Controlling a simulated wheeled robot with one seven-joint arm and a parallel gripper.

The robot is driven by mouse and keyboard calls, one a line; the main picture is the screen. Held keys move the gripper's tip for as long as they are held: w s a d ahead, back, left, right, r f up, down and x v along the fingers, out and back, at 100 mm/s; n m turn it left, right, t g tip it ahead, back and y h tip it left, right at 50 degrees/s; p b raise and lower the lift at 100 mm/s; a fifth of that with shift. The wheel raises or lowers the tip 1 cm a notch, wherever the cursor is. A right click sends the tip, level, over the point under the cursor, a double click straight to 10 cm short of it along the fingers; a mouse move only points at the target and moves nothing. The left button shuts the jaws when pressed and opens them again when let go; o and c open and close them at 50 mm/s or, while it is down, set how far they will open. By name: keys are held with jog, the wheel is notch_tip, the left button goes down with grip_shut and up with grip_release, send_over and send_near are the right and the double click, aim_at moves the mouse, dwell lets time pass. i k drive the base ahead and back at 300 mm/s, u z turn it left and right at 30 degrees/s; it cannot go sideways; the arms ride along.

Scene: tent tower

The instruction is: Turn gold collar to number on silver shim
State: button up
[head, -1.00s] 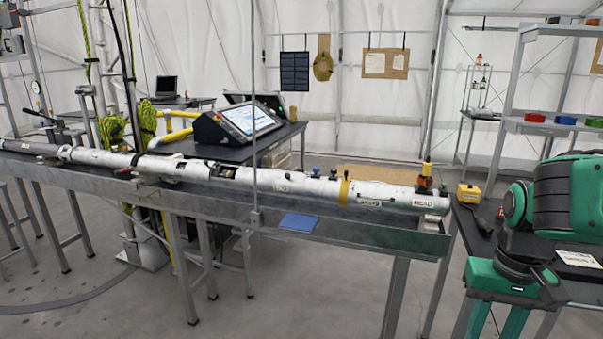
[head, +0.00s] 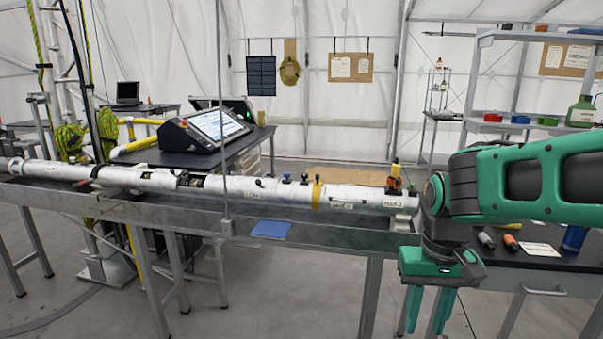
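A long silver-white tube (head: 270,189) lies level along a steel bench. A gold-yellow collar (head: 316,195) goes around it near its right end, with small labels on the tube at either side. No number can be read on the collar, and I cannot pick out a silver shim. My green gripper (head: 426,316) hangs fingers down at the lower right, right of the collar and in front of the tube's right end.
An orange-and-black fitting (head: 395,180) stands on the tube's right end. A dark table (head: 545,256) with small tools lies behind my arm. A thin vertical post (head: 221,110) crosses before the tube. Floor in front is clear.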

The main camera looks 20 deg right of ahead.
aim_at(315, 195)
jog(key=i, duration=0.85)
jog(key=z, duration=0.05)
